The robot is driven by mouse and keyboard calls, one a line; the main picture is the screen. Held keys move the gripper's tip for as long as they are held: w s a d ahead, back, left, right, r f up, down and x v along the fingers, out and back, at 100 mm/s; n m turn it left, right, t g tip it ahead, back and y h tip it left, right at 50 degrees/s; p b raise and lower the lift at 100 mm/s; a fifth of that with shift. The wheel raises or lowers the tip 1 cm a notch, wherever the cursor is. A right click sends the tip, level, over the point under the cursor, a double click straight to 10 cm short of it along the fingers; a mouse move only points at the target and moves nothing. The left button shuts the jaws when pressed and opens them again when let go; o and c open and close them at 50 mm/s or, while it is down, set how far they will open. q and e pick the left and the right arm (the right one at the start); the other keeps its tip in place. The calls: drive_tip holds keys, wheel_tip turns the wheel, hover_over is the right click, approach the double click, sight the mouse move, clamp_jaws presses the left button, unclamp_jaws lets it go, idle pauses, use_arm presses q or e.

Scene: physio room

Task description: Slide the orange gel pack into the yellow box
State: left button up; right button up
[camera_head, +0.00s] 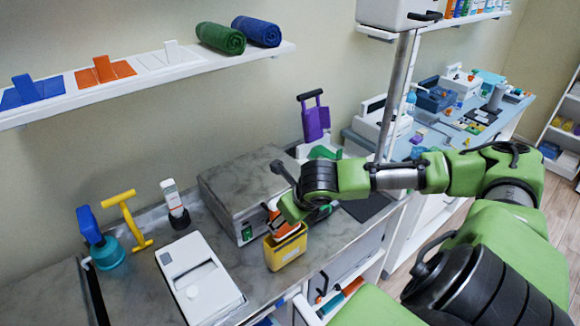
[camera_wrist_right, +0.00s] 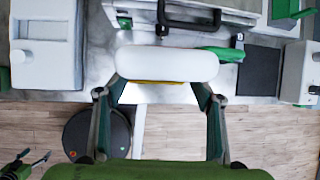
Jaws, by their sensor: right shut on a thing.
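The orange gel pack (camera_head: 284,228) is partly hidden by my right gripper (camera_head: 293,208), which is shut on it. The pack is upright at the mouth of the yellow box (camera_head: 287,251), its lower end hidden by the box wall; I cannot tell how deep it sits. The box stands at the counter's front edge. In the right wrist view a white rounded end (camera_wrist_right: 166,63) lies between the fingertips of my right gripper (camera_wrist_right: 160,88), with a thin yellow-orange edge beneath. A small dark and green claw (camera_wrist_right: 28,160) at lower left there may be my left gripper; its opening is unclear.
A grey box-like unit (camera_head: 240,190) stands just behind the yellow box. A white device (camera_head: 199,283) is to the left, with a yellow T-shaped tool (camera_head: 128,220) and a blue-handled teal tool (camera_head: 100,240) farther left. A metal post (camera_head: 398,90) rises behind my right arm.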

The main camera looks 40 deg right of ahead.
sight(288, 229)
drive_tip(key=shift+f+b, duration=0.9)
drive_tip(key=shift+f, duration=1.15)
drive_tip(key=o, duration=1.6)
drive_tip(key=shift+c, duration=0.2)
drive_tip(key=shift+r+p, duration=2.6)
drive_tip(key=shift+p, duration=0.55)
drive_tip(key=shift+r+p, duration=0.6)
drive_tip(key=shift+r, duration=1.3)
